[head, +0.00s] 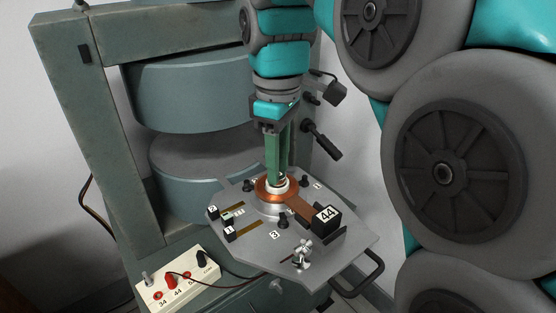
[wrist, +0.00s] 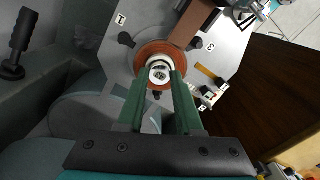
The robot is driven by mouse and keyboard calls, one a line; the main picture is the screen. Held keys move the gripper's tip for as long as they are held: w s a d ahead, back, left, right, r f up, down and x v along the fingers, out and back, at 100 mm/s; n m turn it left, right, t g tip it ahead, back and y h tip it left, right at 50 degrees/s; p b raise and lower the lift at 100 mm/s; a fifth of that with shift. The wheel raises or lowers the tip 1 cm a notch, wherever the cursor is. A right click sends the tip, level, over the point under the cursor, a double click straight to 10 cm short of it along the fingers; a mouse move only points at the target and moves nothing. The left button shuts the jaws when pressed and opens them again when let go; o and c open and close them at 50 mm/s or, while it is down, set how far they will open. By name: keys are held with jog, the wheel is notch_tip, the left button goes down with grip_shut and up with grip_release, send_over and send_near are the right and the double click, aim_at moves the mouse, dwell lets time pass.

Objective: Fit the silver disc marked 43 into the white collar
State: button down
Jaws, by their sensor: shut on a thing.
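The white collar (wrist: 154,62) sits in the middle of a copper-coloured ring on the grey plate; in the head view it shows only partly, below my fingertips. My gripper (head: 278,178) points straight down over the collar with its green fingers close together. In the wrist view my gripper (wrist: 160,80) is shut on a small silver disc (wrist: 159,74) with dark marks on its face. The number on it is too small to read. The disc overlaps the collar's opening; I cannot tell whether it is inside or just above.
A black block marked 44 (head: 327,219) stands at the right of the grey plate (head: 262,245). Several dark knobs surround the copper-coloured ring (head: 264,194). A large round magnet pole (head: 190,95) is behind left. A control box (head: 178,281) is at lower left.

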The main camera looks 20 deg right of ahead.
jog(key=shift+f, duration=0.6)
dwell(0.5)
jog(key=c, duration=0.5)
grip_release()
jog(key=shift+r, duration=0.1)
notch_tip(320, 180, up, 7)
jog(key=shift+f+p, duration=0.15)
jog(key=shift+p, duration=0.45)
jog(key=shift+r+p, duration=0.5)
jog(key=shift+p, duration=0.05)
jog(key=shift+s, duration=0.1)
